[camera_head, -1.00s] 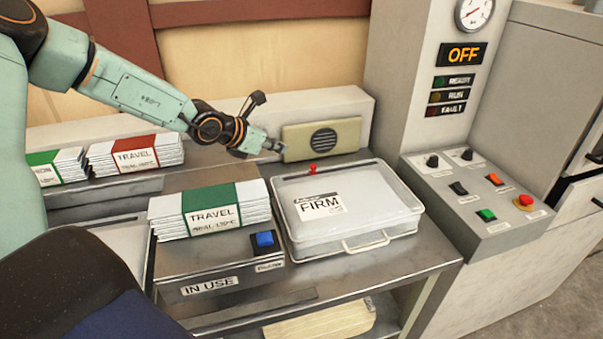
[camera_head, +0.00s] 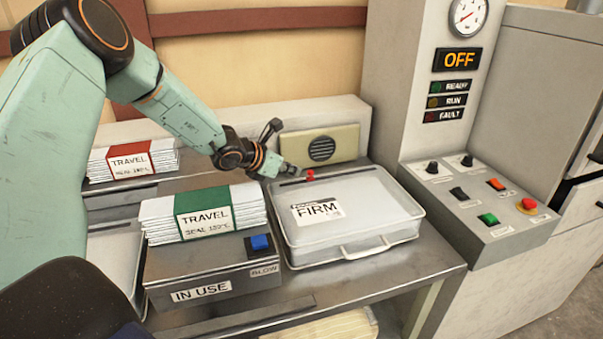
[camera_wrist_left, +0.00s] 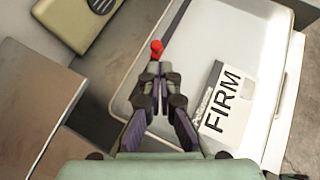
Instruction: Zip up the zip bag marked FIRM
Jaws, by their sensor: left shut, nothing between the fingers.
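The zip bag marked FIRM (camera_head: 365,222) is a clear, flat, box-shaped bag with a handle at the front, lying on the metal bench. Its dark zip track runs along the back edge, and a small red zip pull (camera_head: 310,174) sits partway along it. My left gripper (camera_head: 297,170) is shut and empty at the back edge, just left of the red pull. In the left wrist view the fingertips (camera_wrist_left: 155,66) point at the red pull (camera_wrist_left: 157,47), very close to it; I cannot tell whether they touch. My right gripper is not in view.
A green-banded TRAVEL stack (camera_head: 204,213) lies on the box labelled IN USE, which has a blue button (camera_head: 259,242). A red-banded TRAVEL stack (camera_head: 133,160) is behind. A beige speaker panel (camera_head: 320,145) stands behind the bag. A control panel (camera_head: 478,203) is at the right.

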